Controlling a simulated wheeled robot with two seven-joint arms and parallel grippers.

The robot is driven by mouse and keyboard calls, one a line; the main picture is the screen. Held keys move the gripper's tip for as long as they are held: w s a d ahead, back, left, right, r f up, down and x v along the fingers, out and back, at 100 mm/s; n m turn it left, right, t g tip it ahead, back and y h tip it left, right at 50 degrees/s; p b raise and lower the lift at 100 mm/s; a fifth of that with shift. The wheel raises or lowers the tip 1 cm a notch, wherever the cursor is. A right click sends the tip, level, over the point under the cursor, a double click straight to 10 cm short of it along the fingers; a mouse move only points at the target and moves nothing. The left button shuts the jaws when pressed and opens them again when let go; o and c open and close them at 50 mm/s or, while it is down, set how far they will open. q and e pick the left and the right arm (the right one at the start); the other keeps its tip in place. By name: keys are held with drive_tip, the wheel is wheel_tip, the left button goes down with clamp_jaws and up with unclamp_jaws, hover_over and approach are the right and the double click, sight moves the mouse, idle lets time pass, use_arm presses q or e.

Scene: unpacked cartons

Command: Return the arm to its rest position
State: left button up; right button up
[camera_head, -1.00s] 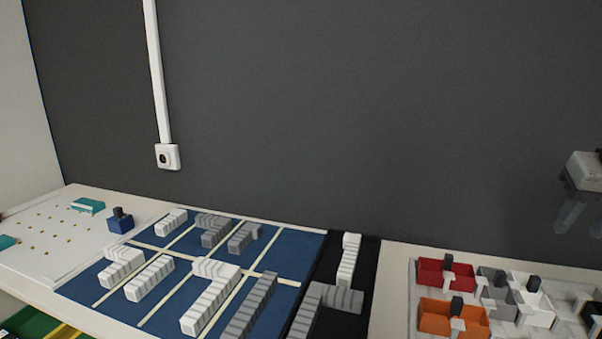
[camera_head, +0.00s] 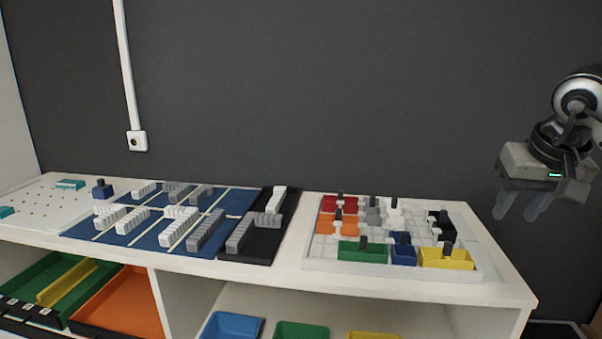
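My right gripper (camera_head: 521,206) hangs at the right of the head view, fingers pointing down, raised beyond the right end of the white shelf unit (camera_head: 290,263). Its two pale, see-through fingers are apart, with nothing seen between them. My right arm (camera_head: 577,98) comes in from the right edge above it. My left gripper and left arm are not in view.
A white tray (camera_head: 318,264) of coloured boxes with dark knobs stands on the right of the top. A blue mat (camera_head: 233,203) with grey and white ribbed blocks and a white pegboard (camera_head: 38,204) lie left. Bins, including a blue one (camera_head: 232,326), sit below.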

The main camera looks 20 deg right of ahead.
drive_tip(key=w+a+f+y, duration=0.4)
drive_tip(key=a+f, duration=0.2)
drive_tip(key=a, duration=0.2)
drive_tip(key=s+a+f+m+t+y, duration=0.1)
drive_tip(key=a+f+m+t+y, duration=0.15)
drive_tip(key=a+m+y, duration=0.75)
drive_tip(key=a+f+m+t+y, duration=0.25)
drive_tip(key=a+m+y, duration=0.35)
drive_tip(key=a+m, duration=0.8)
wheel_tip(320, 180, down, 14)
drive_tip(key=s+d+m+t+h, duration=0.15)
drive_tip(key=m+t+h, duration=0.8)
drive_tip(key=m, duration=1.85)
drive_tip(key=s+a+f+m+g+h, duration=0.1)
drive_tip(key=s+f+m+g+h, duration=0.4)
drive_tip(key=s+f+m+g, duration=0.3)
wheel_tip(320, 180, down, 5)
drive_tip(key=s+m, duration=0.2)
drive_tip(key=m, duration=0.2)
drive_tip(key=shift+s+a, duration=0.15)
drive_tip(key=shift+a, duration=0.15)
